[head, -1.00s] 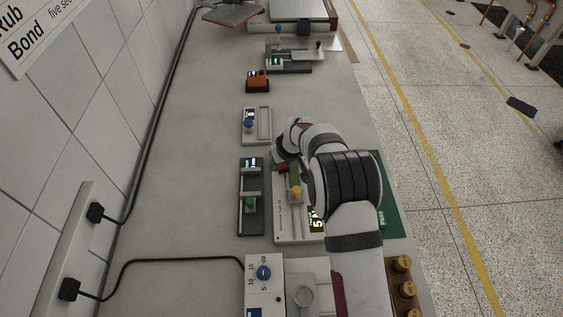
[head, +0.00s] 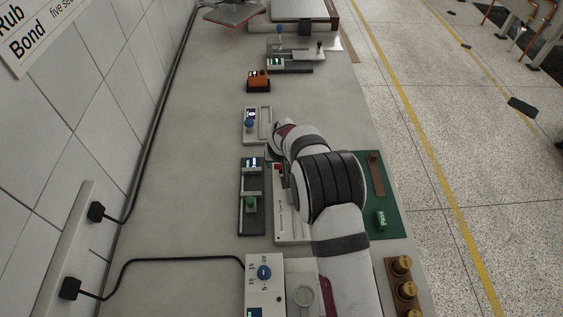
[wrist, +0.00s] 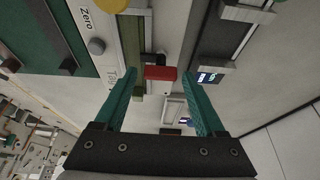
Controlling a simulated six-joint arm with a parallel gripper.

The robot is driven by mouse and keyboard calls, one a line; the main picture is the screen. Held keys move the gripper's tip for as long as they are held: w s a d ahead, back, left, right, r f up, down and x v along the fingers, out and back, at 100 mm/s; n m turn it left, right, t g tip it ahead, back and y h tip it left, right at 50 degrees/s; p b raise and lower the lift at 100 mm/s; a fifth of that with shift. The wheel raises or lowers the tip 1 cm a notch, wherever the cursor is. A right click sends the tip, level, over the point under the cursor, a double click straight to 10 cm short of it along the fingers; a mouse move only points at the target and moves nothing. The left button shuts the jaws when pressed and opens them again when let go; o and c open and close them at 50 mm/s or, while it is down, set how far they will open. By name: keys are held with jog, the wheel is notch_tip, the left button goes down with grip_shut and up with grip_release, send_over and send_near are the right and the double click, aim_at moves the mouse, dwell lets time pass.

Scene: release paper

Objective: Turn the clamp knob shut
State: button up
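A small red block (wrist: 160,73) on the long pale device (wrist: 130,40) shows between and beyond my fingertips in the wrist view. In the head view the red block (head: 278,168) sits at the device's far end, partly behind my arm. A round yellow knob (wrist: 108,4) is cut off at the top edge of the wrist view; my arm hides it in the head view. I cannot tell for sure which part is the clamp knob. My gripper (wrist: 169,74) has its two green fingers apart and empty. I cannot tell its exact height above the device.
A dark device with a green knob (head: 250,203) stands close left of the pale one. A pale unit with a blue knob (head: 249,125) stands beyond. A green mat (head: 393,222) lies at right. Brass weights (head: 403,264) stand at near right. The bench is clear at left.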

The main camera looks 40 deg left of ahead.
jog(key=shift+o, duration=0.4)
jog(key=shift+r, duration=0.1)
jog(key=v, duration=1.5)
jog(key=shift+r, duration=0.3)
jog(key=s+d+r+m+g+h, duration=0.1)
jog(key=d+r+m, duration=0.3)
jog(key=d, duration=0.9)
jog(key=s+d+r+m+g+h, duration=0.1)
jog(key=d+r+m, duration=0.2)
jog(key=d, duration=1.1)
jog(key=s+d+m, duration=0.3)
jog(key=s+d, duration=0.3)
jog(key=s, duration=0.2)
jog(key=s+d+f+m+g, duration=0.1)
jog(key=s+d+m, duration=0.3)
jog(key=s, duration=0.5)
jog(key=shift+d+g+y, duration=0.3)
jog(key=shift+d, duration=0.65)
